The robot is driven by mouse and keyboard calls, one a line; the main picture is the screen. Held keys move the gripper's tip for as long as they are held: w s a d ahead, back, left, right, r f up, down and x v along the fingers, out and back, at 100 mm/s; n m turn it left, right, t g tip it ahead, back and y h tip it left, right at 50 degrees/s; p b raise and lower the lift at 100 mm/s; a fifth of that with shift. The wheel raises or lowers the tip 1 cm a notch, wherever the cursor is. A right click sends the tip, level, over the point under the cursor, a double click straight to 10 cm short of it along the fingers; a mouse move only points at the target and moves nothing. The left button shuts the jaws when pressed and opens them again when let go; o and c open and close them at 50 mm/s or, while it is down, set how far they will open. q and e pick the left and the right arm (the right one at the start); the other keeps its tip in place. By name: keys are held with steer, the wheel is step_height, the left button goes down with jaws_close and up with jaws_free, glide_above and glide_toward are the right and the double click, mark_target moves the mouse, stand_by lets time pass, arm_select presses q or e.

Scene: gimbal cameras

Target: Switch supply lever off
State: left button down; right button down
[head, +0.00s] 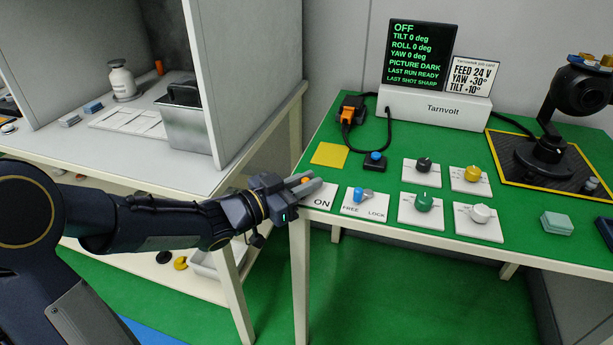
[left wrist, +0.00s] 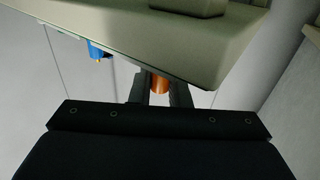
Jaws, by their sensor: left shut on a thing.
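The supply lever panel (head: 321,202) is a white plate at the left front corner of the green table, with "ON" readable on it. The lever's orange knob (head: 305,180) shows between the fingers of my left gripper (head: 303,185). In the left wrist view the orange knob (left wrist: 160,84) sits between the two dark fingers of my left gripper (left wrist: 159,92), which is shut on it. The display (head: 419,52) reads OFF, with tilt, roll and yaw at 0 deg. My right gripper is not in view.
Right of the lever stands a blue-capped FREE/LOCK switch (head: 359,195), then several knobs on white plates, including a green one (head: 424,202). A camera gimbal (head: 545,155) stands at the right. A grey bench (head: 110,150) is on the left, across a gap.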

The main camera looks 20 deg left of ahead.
arm_select(q)
steer(key=shift+w+a+r+p, duration=0.15)
steer(key=shift+r+p, duration=0.1)
steer(key=shift+p, duration=0.2)
steer(key=shift+f+m+g+h, duration=0.2)
steer(key=shift+m+g+h, duration=0.3)
steer(key=shift+h, duration=0.1)
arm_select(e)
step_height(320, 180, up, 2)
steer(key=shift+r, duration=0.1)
arm_select(q)
steer(key=c, duration=1.4)
jaws_free()
steer(key=shift+c, duration=0.2)
steer(key=p+v, duration=0.1)
steer(key=v, duration=0.7)
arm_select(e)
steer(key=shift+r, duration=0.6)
